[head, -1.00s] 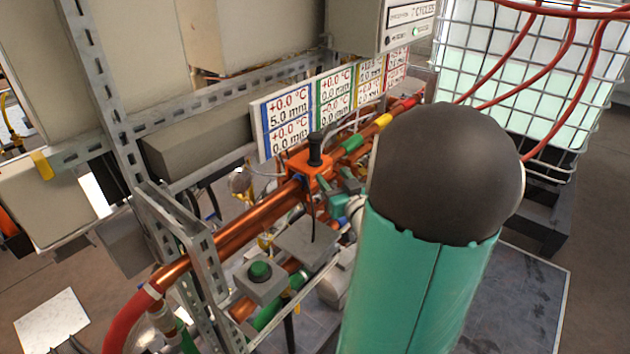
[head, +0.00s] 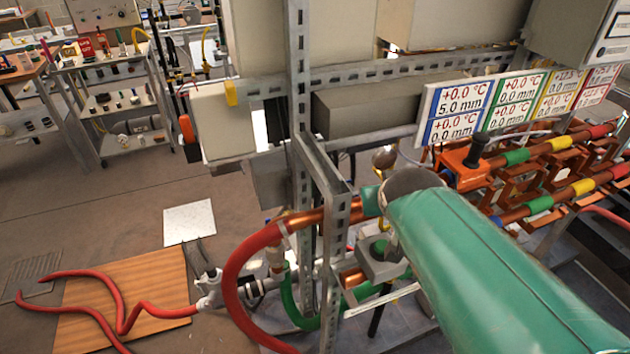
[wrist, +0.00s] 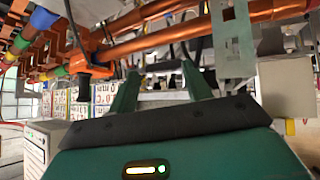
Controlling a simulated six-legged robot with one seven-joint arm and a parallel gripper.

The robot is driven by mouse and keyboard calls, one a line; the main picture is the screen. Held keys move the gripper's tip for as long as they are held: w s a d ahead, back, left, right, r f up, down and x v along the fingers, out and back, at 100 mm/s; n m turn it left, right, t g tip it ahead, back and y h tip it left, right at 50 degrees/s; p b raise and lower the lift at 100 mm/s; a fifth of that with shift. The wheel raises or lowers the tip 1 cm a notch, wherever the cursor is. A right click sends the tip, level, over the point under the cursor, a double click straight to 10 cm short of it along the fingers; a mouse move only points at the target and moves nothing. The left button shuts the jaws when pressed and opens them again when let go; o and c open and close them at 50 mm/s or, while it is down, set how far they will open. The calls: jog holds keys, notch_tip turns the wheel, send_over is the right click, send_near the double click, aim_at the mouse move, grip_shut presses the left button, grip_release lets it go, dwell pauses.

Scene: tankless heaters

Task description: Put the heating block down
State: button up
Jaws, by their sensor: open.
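The heating block (head: 462,168), an orange block with a black knob on top, sits on the upper copper pipe in front of the label board in the head view. My green arm covers part of the area just below it. In the wrist view, which is upside down, the block (wrist: 80,38) shows at the upper left with its black knob pointing down. My gripper (wrist: 160,78) has its two green fingers spread, with nothing held between them. It is apart from the block. In the head view my arm mostly hides the gripper.
A slotted metal frame (head: 300,120) stands left of the block.

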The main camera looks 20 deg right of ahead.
jog(key=s+a+n+g+y, duration=0.2)
jog(key=s+a+y, duration=0.1)
jog(key=s+a, duration=0.6)
jog(key=shift+s+a+r+g+y, duration=0.2)
jog(key=shift+a+g+y, duration=0.15)
jog(key=shift+a, duration=0.9)
